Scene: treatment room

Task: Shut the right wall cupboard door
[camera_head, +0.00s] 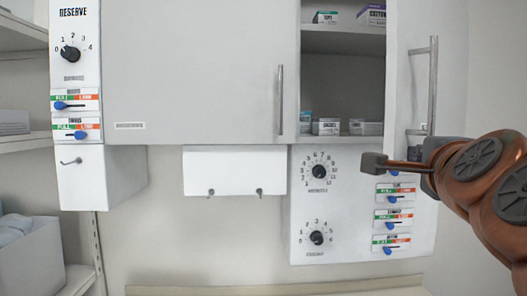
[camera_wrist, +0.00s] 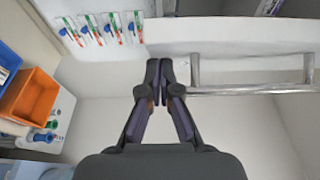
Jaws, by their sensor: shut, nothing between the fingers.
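The right wall cupboard door (camera_head: 400,60) stands open, swung out at the right of the cupboard opening, seen nearly edge-on. Its bar handle (camera_head: 432,85) is on its right-hand side. In the wrist view the door (camera_wrist: 235,38) is a pale band across the upper right, with the handle (camera_wrist: 250,88) along it. My gripper (camera_head: 370,163) is shut and empty, below the door and in front of the dial panel. In the wrist view its closed fingertips (camera_wrist: 160,70) are by the door's edge, just left of the handle's near end. Whether they touch the door is unclear.
The open compartment (camera_head: 342,80) holds several small boxes. The closed left door (camera_head: 200,70) is beside it. A panel (camera_head: 345,215) with dials and sliders is below. In the wrist view an orange bin (camera_wrist: 30,98) and bottles are at the left.

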